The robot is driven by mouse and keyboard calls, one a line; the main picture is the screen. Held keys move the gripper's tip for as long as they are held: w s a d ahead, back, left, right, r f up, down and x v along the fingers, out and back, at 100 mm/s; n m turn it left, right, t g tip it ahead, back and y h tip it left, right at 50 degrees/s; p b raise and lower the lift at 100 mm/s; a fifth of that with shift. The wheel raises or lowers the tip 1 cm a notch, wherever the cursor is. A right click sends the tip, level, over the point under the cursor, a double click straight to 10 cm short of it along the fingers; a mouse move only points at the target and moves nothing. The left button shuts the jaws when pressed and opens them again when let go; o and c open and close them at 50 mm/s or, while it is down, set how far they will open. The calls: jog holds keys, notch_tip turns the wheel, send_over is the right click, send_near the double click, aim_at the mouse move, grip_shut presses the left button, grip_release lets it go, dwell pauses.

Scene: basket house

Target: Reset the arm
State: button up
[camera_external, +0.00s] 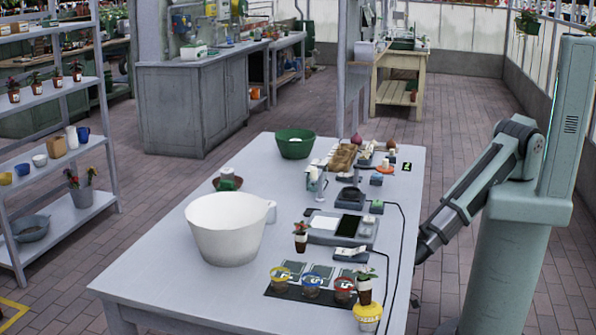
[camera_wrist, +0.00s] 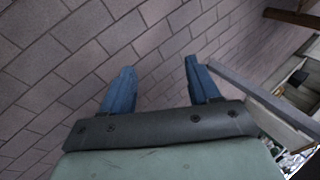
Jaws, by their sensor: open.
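My gripper (camera_wrist: 158,75) shows in the wrist view with its two blue fingers spread apart and nothing between them. It points at the brick floor (camera_wrist: 60,60). In the external view my arm hangs down beside the right edge of the table (camera_external: 165,285), with its lower end partly hidden or too dark to make out. The table edge also shows in the wrist view (camera_wrist: 262,95), right of the fingers.
A white bucket (camera_external: 228,230) stands at the table's left, with a green bowl (camera_external: 295,145) at the back. Small cups (camera_external: 312,286) and a potted plant (camera_external: 301,240) stand near the front. A black cable (camera_external: 402,240) runs along the right side. Shelves (camera_external: 50,165) stand far left.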

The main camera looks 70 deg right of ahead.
jog(key=s+d+f+n+g+h, duration=0.1)
jog(key=s+d+f+g+h, duration=0.15)
jog(key=d, duration=0.95)
jog(key=s+d+f+n+g+h, duration=0.1)
jog(key=s+d+f+g, duration=0.15)
jog(key=d, duration=0.95)
jog(key=s+d+r+n+g+h, duration=0.1)
jog(key=s+d+r+g, duration=0.2)
jog(key=s+d, duration=1.1)
jog(key=d+g, duration=0.1)
jog(key=d, duration=0.2)
jog(key=shift+s+h, duration=0.25)
jog(key=shift+h, duration=0.1)
